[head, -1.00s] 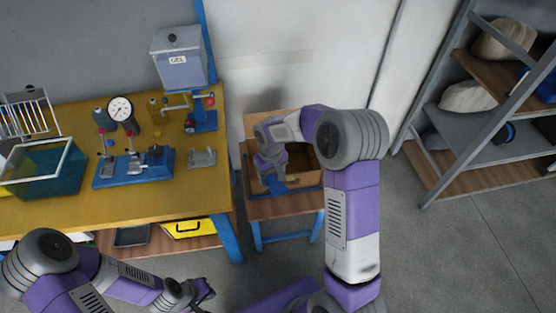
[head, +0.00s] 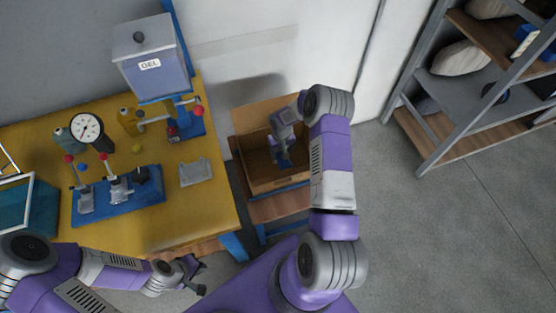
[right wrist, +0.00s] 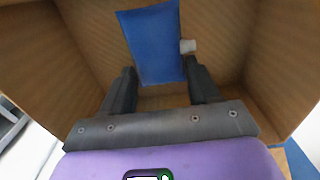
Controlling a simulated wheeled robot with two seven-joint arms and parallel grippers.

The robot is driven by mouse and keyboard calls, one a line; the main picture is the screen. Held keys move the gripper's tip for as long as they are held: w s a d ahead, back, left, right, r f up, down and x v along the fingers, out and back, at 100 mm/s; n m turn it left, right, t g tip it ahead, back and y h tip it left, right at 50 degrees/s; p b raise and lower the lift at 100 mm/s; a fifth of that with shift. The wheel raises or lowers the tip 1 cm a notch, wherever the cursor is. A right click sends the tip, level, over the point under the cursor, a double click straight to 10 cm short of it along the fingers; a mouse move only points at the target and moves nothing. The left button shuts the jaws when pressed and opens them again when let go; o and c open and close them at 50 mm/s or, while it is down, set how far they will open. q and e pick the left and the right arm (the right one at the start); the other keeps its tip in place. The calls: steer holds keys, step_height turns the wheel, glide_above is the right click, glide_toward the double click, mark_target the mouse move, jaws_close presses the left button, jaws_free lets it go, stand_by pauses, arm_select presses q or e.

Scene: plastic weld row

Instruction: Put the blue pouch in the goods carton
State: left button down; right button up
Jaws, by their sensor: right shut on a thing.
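The goods carton (head: 262,187) is an open brown box on a small wood-topped stand, right of the yellow bench. My right gripper (head: 284,158) reaches down inside the carton's opening. In the right wrist view, my right gripper (right wrist: 160,70) is shut on the blue pouch (right wrist: 152,40), which has a small white spout on its right edge. Carton walls (right wrist: 285,45) surround the pouch and the fingers. In the head view the pouch is mostly hidden by the gripper. My left gripper (head: 198,277) is open and empty, in front of the bench's near edge.
The yellow bench (head: 205,215) holds a blue fixture (head: 120,203), a dial gauge (head: 87,128), a grey lidded bin (head: 152,62) and a teal crate (head: 28,205). A metal shelf rack (head: 470,90) stands at right. The floor between is clear.

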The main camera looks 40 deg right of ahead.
mark_target(281, 160)
steer(key=shift+f+b, duration=0.75)
steer(key=shift+f, duration=2.4)
steer(key=o, duration=0.7)
steer(key=shift+f, duration=0.2)
steer(key=shift+c, duration=0.2)
steer(key=o, duration=0.5)
steer(key=shift+r, duration=0.1)
steer(key=shift+c, duration=0.2)
steer(key=shift+r, duration=0.15)
step_height(281, 160, up, 8)
steer(key=shift+f+p, duration=0.25)
steer(key=shift+p, duration=0.85)
